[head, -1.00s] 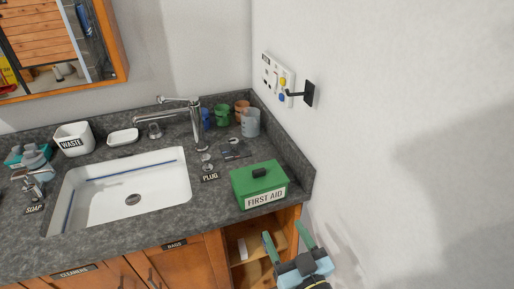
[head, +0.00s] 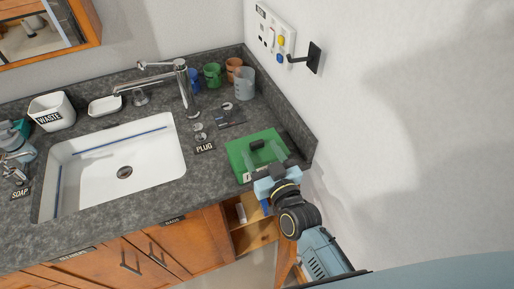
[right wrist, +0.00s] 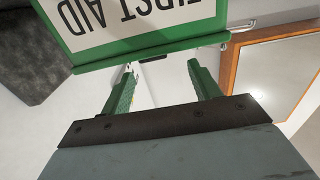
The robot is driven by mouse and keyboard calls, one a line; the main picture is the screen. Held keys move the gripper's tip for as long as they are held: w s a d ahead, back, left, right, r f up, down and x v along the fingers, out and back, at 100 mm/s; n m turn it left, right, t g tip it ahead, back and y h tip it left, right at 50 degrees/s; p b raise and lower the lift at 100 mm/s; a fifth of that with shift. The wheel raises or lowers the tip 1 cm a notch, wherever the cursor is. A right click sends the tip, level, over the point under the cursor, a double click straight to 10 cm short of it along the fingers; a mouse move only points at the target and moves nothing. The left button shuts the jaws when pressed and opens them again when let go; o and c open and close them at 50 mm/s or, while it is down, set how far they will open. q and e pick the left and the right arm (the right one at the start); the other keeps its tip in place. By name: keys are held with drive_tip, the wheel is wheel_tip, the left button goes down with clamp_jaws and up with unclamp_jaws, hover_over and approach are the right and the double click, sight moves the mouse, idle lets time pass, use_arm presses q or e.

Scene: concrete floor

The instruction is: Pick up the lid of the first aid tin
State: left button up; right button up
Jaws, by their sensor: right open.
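The green first aid tin (head: 236,153) stands at the right end of the grey counter with its lid on. A dark knob (head: 257,144) sits on top of the lid. My right gripper (head: 262,153) is open over the front of the lid, its two green fingers pointing at the knob, one on either side. Whether they touch the lid is unclear. In the right wrist view, the tin's FIRST AID label (right wrist: 135,18) appears upside down beyond my open fingers (right wrist: 162,72). My left gripper is out of view.
A grey wall with a socket panel (head: 269,32) and a black hook (head: 312,55) rises close to the right of the tin. A white sink (head: 115,172), faucet (head: 183,85) and several cups (head: 212,75) lie left and behind. An open cabinet shelf (head: 250,235) is below.

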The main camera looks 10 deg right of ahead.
sight(258, 144)
drive_tip(key=w, duration=0.4)
drive_tip(key=shift+f, duration=0.4)
drive_tip(key=shift+w+a, duration=0.2)
drive_tip(key=shift+w, duration=0.35)
drive_tip(key=shift+c, duration=0.4)
drive_tip(key=c, duration=1)
